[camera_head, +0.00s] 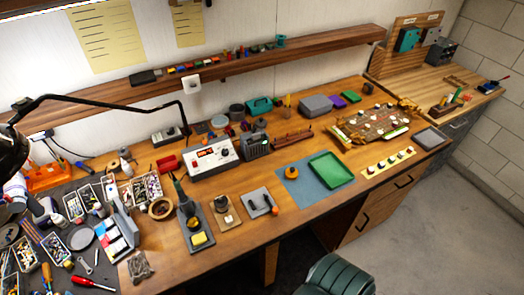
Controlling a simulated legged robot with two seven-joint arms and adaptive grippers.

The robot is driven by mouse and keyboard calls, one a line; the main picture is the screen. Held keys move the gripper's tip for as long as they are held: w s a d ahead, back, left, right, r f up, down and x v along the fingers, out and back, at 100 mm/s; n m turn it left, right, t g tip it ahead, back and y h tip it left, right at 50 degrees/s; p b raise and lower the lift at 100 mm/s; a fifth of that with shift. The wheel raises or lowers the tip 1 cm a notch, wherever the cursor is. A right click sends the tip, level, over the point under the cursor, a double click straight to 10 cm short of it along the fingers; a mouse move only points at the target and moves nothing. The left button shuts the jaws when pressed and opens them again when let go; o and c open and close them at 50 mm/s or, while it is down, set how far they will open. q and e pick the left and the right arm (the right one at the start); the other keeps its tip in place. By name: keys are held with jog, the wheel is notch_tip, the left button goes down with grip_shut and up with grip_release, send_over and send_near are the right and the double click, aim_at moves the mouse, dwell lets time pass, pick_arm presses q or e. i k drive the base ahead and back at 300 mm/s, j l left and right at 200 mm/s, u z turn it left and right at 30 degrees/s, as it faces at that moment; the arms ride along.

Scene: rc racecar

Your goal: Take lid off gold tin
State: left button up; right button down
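No thing is plainly a gold tin with a lid at this distance. A small round orange-gold object (292,172) lies at the upper left of the blue mat (292,192) and may be the tin; I cannot make out a lid seam. A round tan-rimmed container (160,208) with a dark inside stands left of the soldering stand (196,232). A small brass-coloured round piece (193,223) sits in that stand, above a yellow sponge (199,239).
A green tray (331,170) lies on the mat. A white soldering station (213,158) stands behind. The left end is crowded with parts bins (74,206) and tools under a black lamp (12,150). A green chair (336,277) stands at the front. Bare wood shows near the front edge.

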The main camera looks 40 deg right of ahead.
aim_at(290, 172)
jog(key=z, duration=2.25)
